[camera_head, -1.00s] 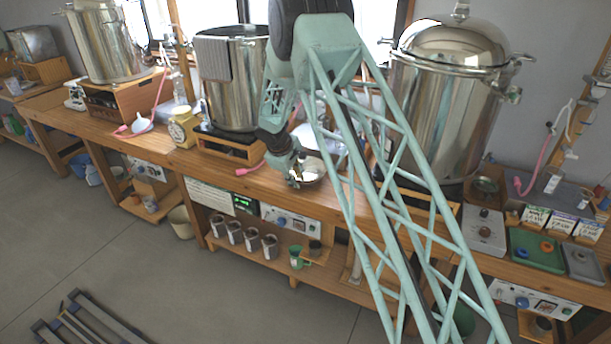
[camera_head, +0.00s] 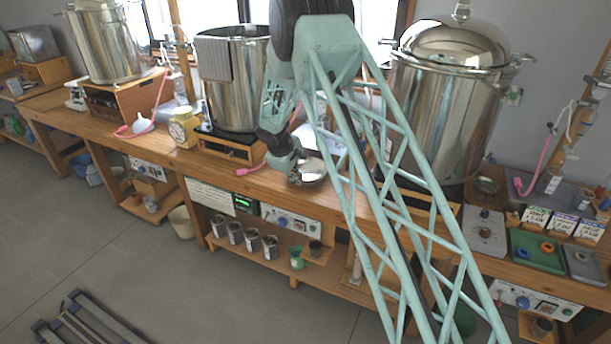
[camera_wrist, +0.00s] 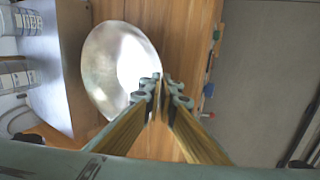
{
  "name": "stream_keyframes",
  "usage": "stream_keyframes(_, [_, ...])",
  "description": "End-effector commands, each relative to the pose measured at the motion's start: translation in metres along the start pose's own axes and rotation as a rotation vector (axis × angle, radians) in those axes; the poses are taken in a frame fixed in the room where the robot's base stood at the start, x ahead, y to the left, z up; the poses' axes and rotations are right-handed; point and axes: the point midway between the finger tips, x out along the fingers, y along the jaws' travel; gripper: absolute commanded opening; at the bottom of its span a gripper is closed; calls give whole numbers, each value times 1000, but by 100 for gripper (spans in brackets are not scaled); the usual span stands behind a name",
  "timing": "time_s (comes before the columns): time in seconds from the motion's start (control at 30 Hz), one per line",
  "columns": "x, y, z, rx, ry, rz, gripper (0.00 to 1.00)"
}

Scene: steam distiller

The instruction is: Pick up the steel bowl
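The steel bowl (camera_wrist: 112,65) is round and shiny. It fills the left middle of the wrist view, over the wooden bench. In the head view the bowl (camera_head: 314,170) is at the front part of the bench, partly hidden by my gripper (camera_head: 298,176). In the wrist view my gripper (camera_wrist: 164,84) has its fingertips close together at the bowl's right rim. The rim appears to pass between them. I cannot tell whether the bowl's bottom touches the bench.
A large steel pot (camera_head: 232,85) stands behind on a wooden stand, left of my arm. A lidded steel vessel (camera_head: 440,110) stands on the right. Several cups (camera_head: 235,233) stand on the shelf below. The bench front (camera_head: 215,170) is mostly clear.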

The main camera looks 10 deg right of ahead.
Motion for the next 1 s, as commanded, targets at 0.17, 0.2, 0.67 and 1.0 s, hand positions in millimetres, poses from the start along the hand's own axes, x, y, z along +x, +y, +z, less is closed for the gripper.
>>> stream_keyframes(0.17, [0, 0, 0, 0, 0, 0, 0])
stream_keyframes(0.2, [-1, 0, 0, 0, 0, 0, 0])
stream_keyframes(0.67, [-23, 12, 0, 1, 0, 1, 0])
stream_keyframes(1.0, [-41, 2, 9, -2, 0, 0, 0])
